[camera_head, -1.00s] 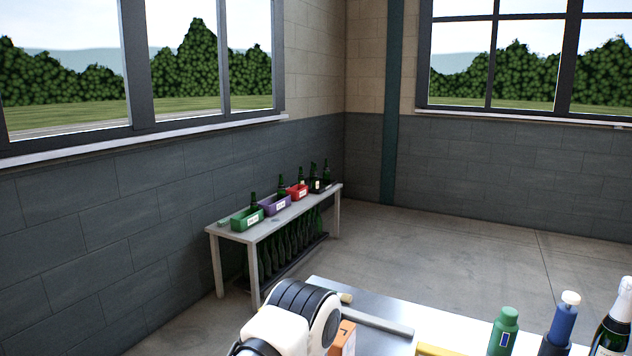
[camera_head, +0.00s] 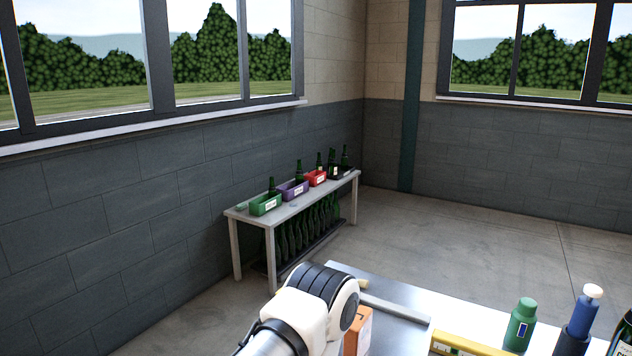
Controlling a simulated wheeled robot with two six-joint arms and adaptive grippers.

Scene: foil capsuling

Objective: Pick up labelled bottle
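A dark bottle (camera_head: 622,338) with a pale label stands at the far right edge of the metal table and is cut off by the frame. Other green bottles stand in coloured bins on the bench by the wall; one is in the green bin (camera_head: 266,204). The white and black arm part at the bottom centre is mine. Neither of my grippers shows, so whether they are open or shut is hidden.
The metal table (camera_head: 392,291) holds an orange box (camera_head: 357,331), a grey bar, a yellow level (camera_head: 462,346), a green container (camera_head: 520,325) and a blue tool (camera_head: 579,322). A bench (camera_head: 241,216) with bins stands against the left wall. The floor between is clear.

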